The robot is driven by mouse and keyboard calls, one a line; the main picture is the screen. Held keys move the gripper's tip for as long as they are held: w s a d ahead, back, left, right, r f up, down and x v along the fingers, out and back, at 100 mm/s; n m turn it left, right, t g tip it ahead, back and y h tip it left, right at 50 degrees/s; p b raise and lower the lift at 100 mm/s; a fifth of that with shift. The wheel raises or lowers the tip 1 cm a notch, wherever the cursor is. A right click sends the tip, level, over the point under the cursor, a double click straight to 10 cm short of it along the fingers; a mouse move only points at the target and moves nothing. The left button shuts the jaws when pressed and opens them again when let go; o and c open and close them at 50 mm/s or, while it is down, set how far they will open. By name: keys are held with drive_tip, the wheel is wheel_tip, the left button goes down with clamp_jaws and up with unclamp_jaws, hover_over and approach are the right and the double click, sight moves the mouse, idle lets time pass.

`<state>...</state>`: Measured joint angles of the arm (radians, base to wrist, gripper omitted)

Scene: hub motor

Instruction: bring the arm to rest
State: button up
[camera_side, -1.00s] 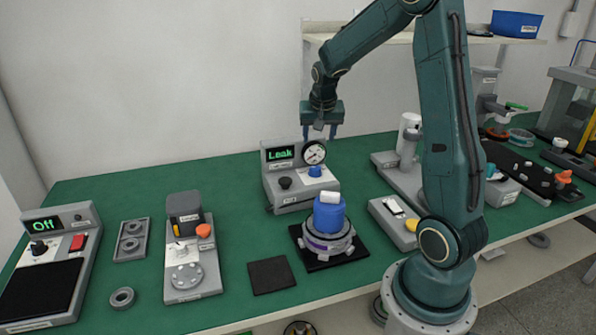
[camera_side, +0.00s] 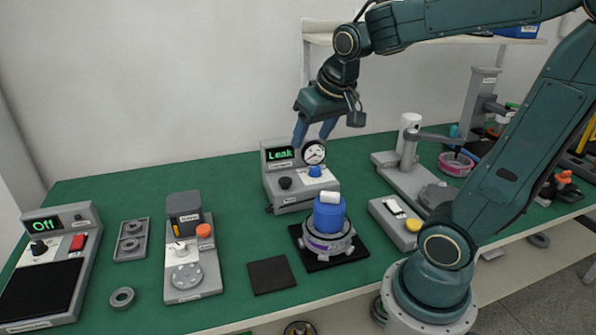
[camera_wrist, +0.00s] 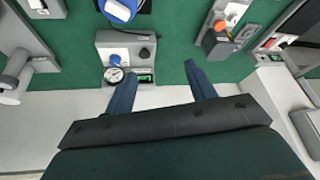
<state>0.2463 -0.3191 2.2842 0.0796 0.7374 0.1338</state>
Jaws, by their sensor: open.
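My gripper (camera_side: 314,133) is open and empty, raised in the air in front of the wall, near the leak tester (camera_side: 300,185). The tester's screen reads "Leak" and a round gauge stands beside it. In the wrist view the two blue fingers of my gripper (camera_wrist: 162,86) are spread apart, with the tester (camera_wrist: 128,55) beyond them. The hub motor (camera_side: 325,240) sits on a black mat on the green bench, with a blue cylinder (camera_side: 328,214) and a white piece on top.
A panel reading "Off" (camera_side: 46,226) stands at the far left. A grey station with an orange knob (camera_side: 203,230), a small tray (camera_side: 131,240) and a dark pad (camera_side: 271,276) lie on the bench. A press-like station (camera_side: 408,165) stands right. A shelf (camera_side: 320,40) is behind my arm.

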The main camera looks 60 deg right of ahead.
drive_tip(key=s+a+n+t+y, duration=0.1)
drive_tip(key=s+a+n, duration=0.4)
drive_tip(key=s+a, duration=0.4)
drive_tip(key=shift+s+y, duration=0.4)
drive_tip(key=shift+s, duration=0.4)
